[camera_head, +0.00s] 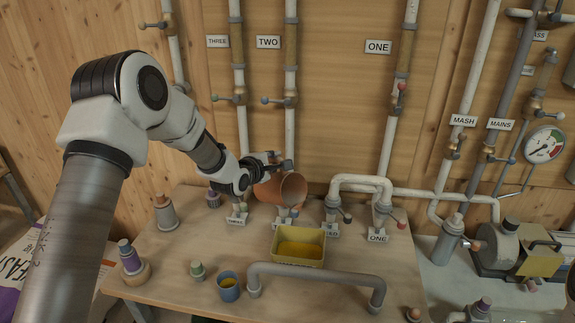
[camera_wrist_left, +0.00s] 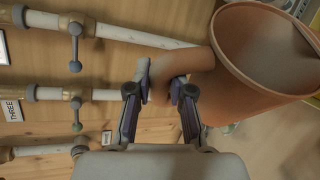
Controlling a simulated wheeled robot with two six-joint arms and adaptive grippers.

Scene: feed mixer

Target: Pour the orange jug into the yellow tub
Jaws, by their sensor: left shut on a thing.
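The orange jug (camera_head: 280,190) is held tilted in the air, its open mouth turned to the right in the head view. My left gripper (camera_head: 272,164) is shut on its handle. In the left wrist view the jug (camera_wrist_left: 255,70) fills the right side, with its handle between the fingers of the gripper (camera_wrist_left: 162,88). The yellow tub (camera_head: 275,257) stands on the wooden table just below and slightly right of the jug. Yellow-orange contents show in the tub. No stream shows at the jug's mouth. My right gripper is not in view.
A blue cup (camera_head: 228,288) with yellow contents and a green stopper (camera_head: 197,270) stand left of the tub. A grey pipe rail (camera_head: 318,273) arches along the table's front. Pipes with valves (camera_head: 290,100) stand behind the jug, close to it.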

